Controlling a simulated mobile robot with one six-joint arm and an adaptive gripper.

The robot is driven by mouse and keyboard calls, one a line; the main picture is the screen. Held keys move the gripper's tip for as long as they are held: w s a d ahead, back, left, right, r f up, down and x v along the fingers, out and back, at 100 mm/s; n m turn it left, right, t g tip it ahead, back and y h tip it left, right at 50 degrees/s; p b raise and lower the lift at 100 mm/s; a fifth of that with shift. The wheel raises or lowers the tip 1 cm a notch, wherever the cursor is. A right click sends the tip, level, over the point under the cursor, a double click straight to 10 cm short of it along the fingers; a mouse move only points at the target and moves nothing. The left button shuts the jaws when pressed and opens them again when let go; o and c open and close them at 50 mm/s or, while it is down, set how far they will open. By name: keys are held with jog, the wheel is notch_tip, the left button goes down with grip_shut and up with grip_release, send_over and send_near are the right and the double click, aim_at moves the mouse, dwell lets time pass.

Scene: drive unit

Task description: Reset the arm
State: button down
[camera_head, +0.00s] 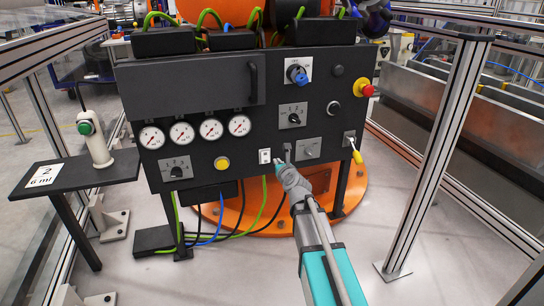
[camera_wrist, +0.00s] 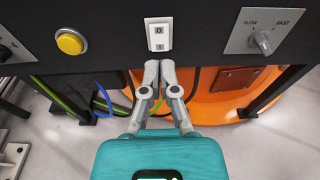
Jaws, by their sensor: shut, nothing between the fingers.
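My gripper (camera_head: 281,167) is in front of the lower edge of the black control panel (camera_head: 205,95), with its arm reaching up from the bottom of the head view. In the wrist view my gripper (camera_wrist: 159,68) has its two grey fingers together and empty. The fingertips point at the panel just below a white rocker switch (camera_wrist: 159,33). The switch also shows in the head view (camera_head: 265,156), left of the fingertips. I cannot tell whether the fingers touch the panel.
A yellow button (camera_head: 222,163) is left of the switch, and a slow/fast knob (camera_wrist: 264,40) is to its right. A red emergency stop (camera_head: 368,90) and a yellow-handled lever (camera_head: 355,152) are further right. Cables hang below the panel. Aluminium posts (camera_head: 440,150) flank the area.

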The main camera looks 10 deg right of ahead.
jog(key=s+a+f+n+g+y+p, duration=0.1)
jog(key=s+a+f+n+g+p, duration=0.2)
jog(key=s+n, duration=0.5)
jog(key=s+a+f+n+g+y+p, duration=0.1)
jog(key=s+a+f+n+g, duration=0.3)
jog(key=n, duration=0.7)
jog(key=s+d+n+g+h+p, duration=0.2)
jog(key=s+n+g, duration=0.3)
jog(key=s+n, duration=0.3)
jog(key=s+d+n+g+h+p, duration=0.2)
jog(key=s+n+g+p, duration=0.15)
jog(key=s+n, duration=0.5)
notch_tip(320, 180, up, 37)
jog(key=p, duration=3.6)
jog(key=shift+d+r+m+g+p, duration=0.15)
jog(key=shift+r+m+g+p, duration=0.05)
jog(key=shift+m+g+p, duration=0.15)
